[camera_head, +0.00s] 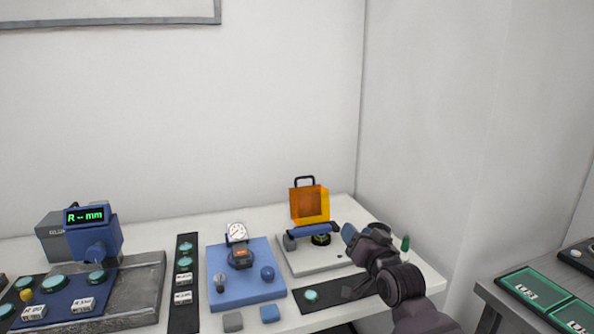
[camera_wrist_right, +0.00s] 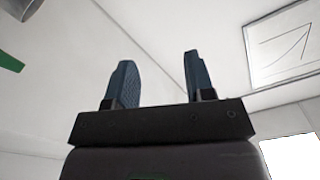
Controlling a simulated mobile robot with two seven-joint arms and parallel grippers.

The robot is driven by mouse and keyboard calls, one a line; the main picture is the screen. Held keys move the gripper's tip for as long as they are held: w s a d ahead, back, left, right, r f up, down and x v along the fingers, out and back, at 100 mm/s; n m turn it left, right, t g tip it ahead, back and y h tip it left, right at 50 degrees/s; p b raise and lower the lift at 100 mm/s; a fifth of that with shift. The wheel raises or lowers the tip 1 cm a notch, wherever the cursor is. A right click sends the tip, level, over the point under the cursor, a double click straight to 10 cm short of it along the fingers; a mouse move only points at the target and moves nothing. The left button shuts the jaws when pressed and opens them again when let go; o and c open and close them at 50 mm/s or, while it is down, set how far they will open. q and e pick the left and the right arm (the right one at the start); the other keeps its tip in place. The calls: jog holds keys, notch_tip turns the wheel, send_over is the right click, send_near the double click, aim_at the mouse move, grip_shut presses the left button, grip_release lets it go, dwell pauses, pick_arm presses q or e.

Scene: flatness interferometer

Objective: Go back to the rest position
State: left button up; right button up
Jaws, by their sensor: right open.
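My right gripper (camera_head: 350,233) is raised over the right end of the white table in the head view, beside the flat grey-white base with the orange box. In the right wrist view its two dark blue fingers (camera_wrist_right: 160,82) stand apart with nothing between them, against white wall and ceiling. The right arm comes in from the lower right. My left gripper does not show in either view.
On the white table (camera_head: 370,303) stand a blue base with a dial gauge (camera_head: 237,232), an orange box with a handle (camera_head: 310,204) and a blue display unit (camera_head: 90,230). Another table with green trays (camera_head: 535,288) is at the right. Wall space above is clear.

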jog(key=s+d+f+g+h, duration=0.2)
jog(key=s+d+f, duration=0.2)
jog(key=s+f, duration=0.6)
jog(key=s+d+f+n+g+h, duration=0.1)
jog(key=s+d+f, duration=0.4)
jog(key=s+f, duration=0.6)
jog(key=s+d+f+n+g+h, duration=0.1)
jog(key=s+d+f+g+h, duration=0.1)
jog(key=s+f, duration=0.8)
jog(key=s+d+g, duration=0.1)
jog(key=s+d, duration=0.1)
jog(key=s, duration=0.5)
jog(key=shift+s+d+f+h, duration=0.15)
jog(key=shift+d+f+h, duration=0.05)
jog(key=shift+f+h, duration=0.15)
